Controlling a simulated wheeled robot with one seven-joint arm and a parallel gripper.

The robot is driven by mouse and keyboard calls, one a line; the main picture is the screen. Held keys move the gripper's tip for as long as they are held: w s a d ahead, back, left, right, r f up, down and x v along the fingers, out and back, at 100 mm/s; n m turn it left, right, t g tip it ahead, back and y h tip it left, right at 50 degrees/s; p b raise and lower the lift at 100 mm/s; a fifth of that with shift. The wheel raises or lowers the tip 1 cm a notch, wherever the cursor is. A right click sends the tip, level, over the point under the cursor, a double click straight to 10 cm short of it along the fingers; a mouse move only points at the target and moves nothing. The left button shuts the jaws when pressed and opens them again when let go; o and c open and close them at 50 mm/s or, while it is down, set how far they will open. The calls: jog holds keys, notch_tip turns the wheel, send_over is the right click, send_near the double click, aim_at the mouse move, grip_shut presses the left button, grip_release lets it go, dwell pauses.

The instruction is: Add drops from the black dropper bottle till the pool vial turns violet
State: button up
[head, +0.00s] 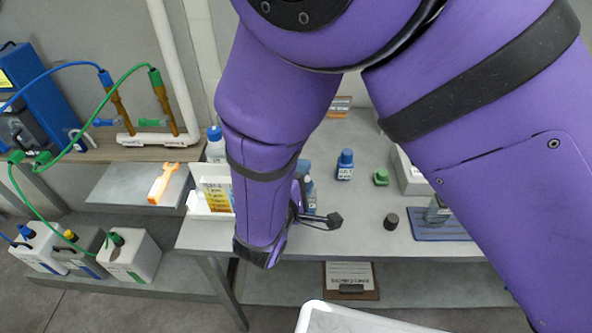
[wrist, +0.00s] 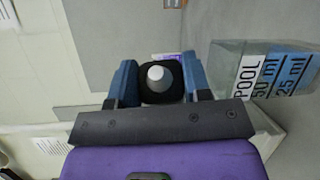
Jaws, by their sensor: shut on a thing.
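In the wrist view, my gripper (wrist: 158,82) is shut on the black dropper bottle (wrist: 157,95), with a blue pad on each side. The bottle's pale tip points toward the camera. The pool vial (wrist: 228,68) stands apart to the right of the gripper, clear-walled, with POOL and ml labels; no violet shows in the part in view. In the head view, my gripper (head: 322,219) is low over the table's front left, and my arm hides most of what it holds. I cannot pick out the pool vial with certainty there.
On the table (head: 350,243) stand a blue-capped bottle (head: 345,165), a green cap (head: 381,178), a small black cap (head: 391,222) and a blue mat (head: 440,232) with a clear vessel. My upper arm covers the right side.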

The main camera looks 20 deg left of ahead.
aim_at(309, 180)
jog(key=shift+r, duration=0.1)
jog(key=r+n+g, duration=0.1)
jog(key=n, duration=0.1)
jog(key=shift+d+r+n, duration=0.1)
jog(key=shift+r+n, duration=0.05)
jog(key=shift+n, duration=0.25)
jog(key=shift+n+g+h, duration=0.3)
jog(key=n, duration=0.1)
jog(key=n+g, duration=0.1)
jog(key=r+n+h, duration=0.1)
jog(key=shift+s+d+g, duration=0.15)
jog(key=shift+d+g, duration=0.1)
jog(key=shift+g, duration=0.05)
jog(key=shift+s+r+n+h, duration=0.1)
jog(key=shift+n+h, duration=0.2)
jog(key=shift+n, duration=0.2)
jog(key=shift+d+g, duration=0.1)
jog(key=shift+g, duration=0.2)
jog(key=n+h, duration=0.1)
jog(key=n, duration=0.1)
jog(key=n+g+h, duration=0.1)
jog(key=n, duration=0.1)
jog(key=shift+s+d+f+g, duration=0.2)
jog(key=shift+d+g, duration=0.1)
jog(key=shift+d, duration=0.05)
jog(key=shift+r, duration=0.1)
